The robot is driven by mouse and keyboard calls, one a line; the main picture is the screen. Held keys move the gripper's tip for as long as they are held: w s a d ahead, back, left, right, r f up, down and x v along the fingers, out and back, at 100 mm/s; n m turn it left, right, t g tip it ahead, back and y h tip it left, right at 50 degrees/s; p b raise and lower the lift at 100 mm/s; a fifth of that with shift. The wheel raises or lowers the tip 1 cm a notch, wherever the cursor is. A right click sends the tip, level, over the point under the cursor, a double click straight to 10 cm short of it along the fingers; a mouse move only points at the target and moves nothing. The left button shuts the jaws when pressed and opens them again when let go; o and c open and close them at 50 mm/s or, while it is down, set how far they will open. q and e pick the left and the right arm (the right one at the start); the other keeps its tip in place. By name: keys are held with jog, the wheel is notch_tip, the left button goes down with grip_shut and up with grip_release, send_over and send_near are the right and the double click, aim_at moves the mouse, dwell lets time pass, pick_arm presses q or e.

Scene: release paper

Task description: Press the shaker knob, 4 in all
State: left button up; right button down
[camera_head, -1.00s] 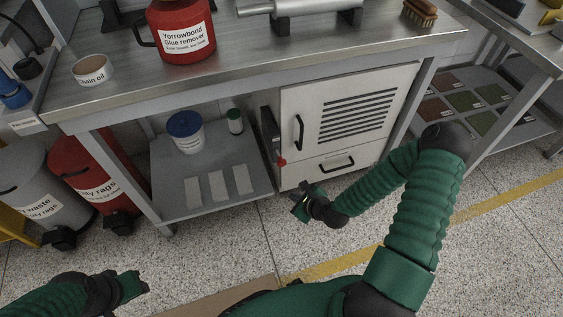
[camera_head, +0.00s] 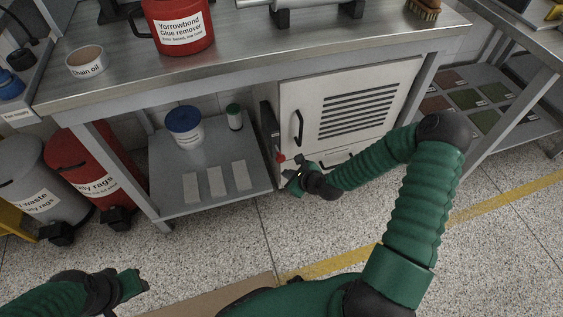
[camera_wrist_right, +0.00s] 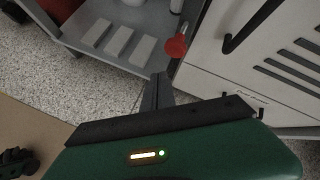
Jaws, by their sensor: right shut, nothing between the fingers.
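The shaker knob is a small red knob (camera_head: 280,157) on the left side of the light grey cabinet (camera_head: 345,105) under the bench. It also shows in the right wrist view as a red knob (camera_wrist_right: 176,46) on a grey stem, just beyond my fingers. My right gripper (camera_head: 290,174) is shut and empty, just below and slightly right of the knob in the head view. In the right wrist view its fingertips (camera_wrist_right: 161,76) are apart from the knob, below it in the picture. My left gripper (camera_head: 142,283) is at the lower left, away from the bench; its jaw opening is unclear.
Red bin (camera_head: 85,170) and grey bin (camera_head: 30,180) stand left. The bench leg (camera_head: 415,95) is right of the cabinet.

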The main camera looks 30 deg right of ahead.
aim_at(282, 159)
jog(key=shift+w+d, duration=0.15)
jog(key=shift+w, duration=0.4)
jog(key=shift+w+d, duration=0.15)
jog(key=shift+w, duration=0.4)
dwell(1.1)
jog(key=shift+w+r+p, duration=0.1)
jog(key=shift+w+p, duration=0.3)
jog(key=shift+w+d, duration=0.2)
jog(key=shift+w, duration=0.55)
jog(key=shift+w+d, duration=0.2)
jog(key=shift+w, duration=0.55)
dwell(1.1)
jog(key=s+p, duration=0.1)
jog(key=s, duration=0.1)
jog(key=s+a+p, duration=0.1)
jog(key=shift+s, duration=0.4)
dwell(0.4)
